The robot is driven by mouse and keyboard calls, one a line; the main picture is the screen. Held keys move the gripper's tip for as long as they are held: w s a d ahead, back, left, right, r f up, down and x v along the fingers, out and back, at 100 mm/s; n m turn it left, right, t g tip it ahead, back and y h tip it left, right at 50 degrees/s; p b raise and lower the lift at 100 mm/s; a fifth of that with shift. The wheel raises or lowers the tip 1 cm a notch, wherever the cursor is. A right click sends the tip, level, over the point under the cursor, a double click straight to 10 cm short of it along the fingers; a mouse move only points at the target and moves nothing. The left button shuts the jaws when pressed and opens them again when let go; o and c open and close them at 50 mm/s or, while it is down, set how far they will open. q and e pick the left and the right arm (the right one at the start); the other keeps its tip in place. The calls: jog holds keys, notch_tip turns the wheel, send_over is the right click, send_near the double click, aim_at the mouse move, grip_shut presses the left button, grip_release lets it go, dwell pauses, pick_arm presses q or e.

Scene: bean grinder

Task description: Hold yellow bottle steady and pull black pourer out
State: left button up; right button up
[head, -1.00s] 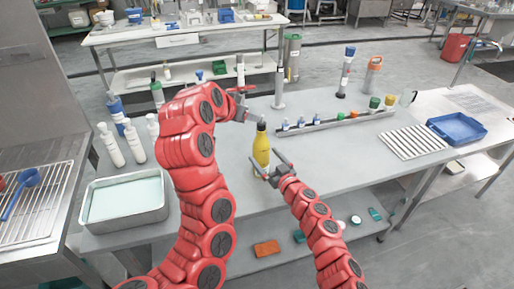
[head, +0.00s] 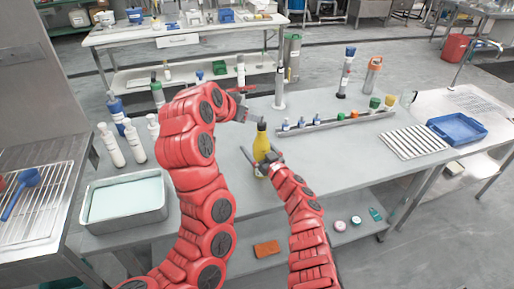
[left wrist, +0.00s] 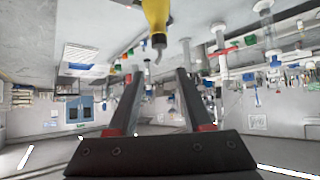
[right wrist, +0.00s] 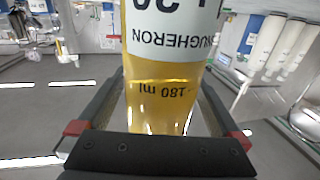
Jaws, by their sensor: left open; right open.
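The yellow bottle (head: 261,145) stands upright near the front edge of the grey table in the head view, its black pourer (head: 262,125) on top. My right gripper (head: 258,162) is open, with its fingers on either side of the lower bottle; the right wrist view shows the yellow body (right wrist: 160,95) filling the gap between them. My left gripper (head: 240,98) is open above and to the left of the bottle top. In the left wrist view the bottle (left wrist: 156,12) appears upside down, its black pourer (left wrist: 158,42) just beyond the open fingers (left wrist: 155,85).
A rail of small capped bottles (head: 335,121) lies behind and right of the bottle. A steel tray (head: 125,199) and white bottles (head: 112,145) stand at left. A white rack (head: 413,141) and blue tray (head: 457,129) are at right. The table right of the bottle is clear.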

jog(key=shift+c, duration=0.3)
pick_arm(q)
jog(key=shift+c, duration=0.3)
pick_arm(e)
grip_shut()
pick_arm(q)
jog(key=t, duration=0.8)
send_near(262, 122)
jog(key=w+d, duration=0.1)
jog(key=shift+n+y, duration=0.3)
jog(key=shift+y, duration=0.1)
jog(key=x, duration=0.6)
jog(key=shift+w+d+r, duration=0.1)
jog(key=shift+w+r, duration=0.15)
jog(key=shift+w, duration=0.15)
jog(key=shift+w+f, duration=0.1)
jog(key=shift+w, duration=0.6)
jog(key=x, duration=0.3)
jog(key=shift+w+d, duration=0.1)
jog(key=shift+w, duration=0.4)
